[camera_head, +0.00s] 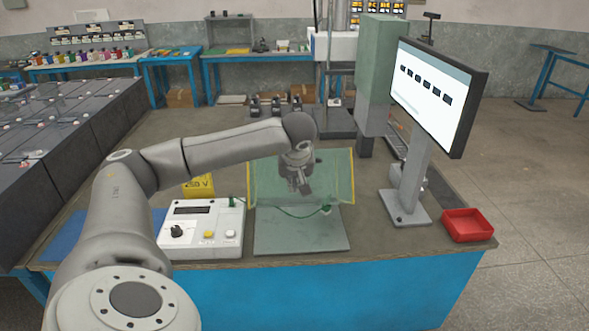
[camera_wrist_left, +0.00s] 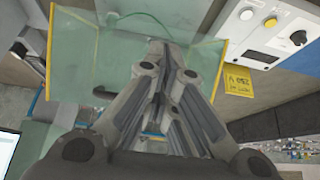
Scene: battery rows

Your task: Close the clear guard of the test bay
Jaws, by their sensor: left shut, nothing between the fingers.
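The clear guard (camera_head: 335,172) of the test bay is a greenish see-through panel with yellow edges. It stands raised at the back of the grey bay plate (camera_head: 300,238), which lies uncovered in front. In the left wrist view the guard (camera_wrist_left: 110,60) fills the upper left, with a dark handle (camera_wrist_left: 103,92) on it. My left gripper (camera_head: 303,188) is shut and empty. My right gripper is not in view.
A white tester (camera_head: 205,240) with knobs stands left of the bay; its green cable (camera_head: 285,212) runs into the bay. A yellow voltage sign (camera_head: 198,186) stands behind the tester. A monitor (camera_head: 432,95) and a red tray (camera_head: 467,225) are on the right.

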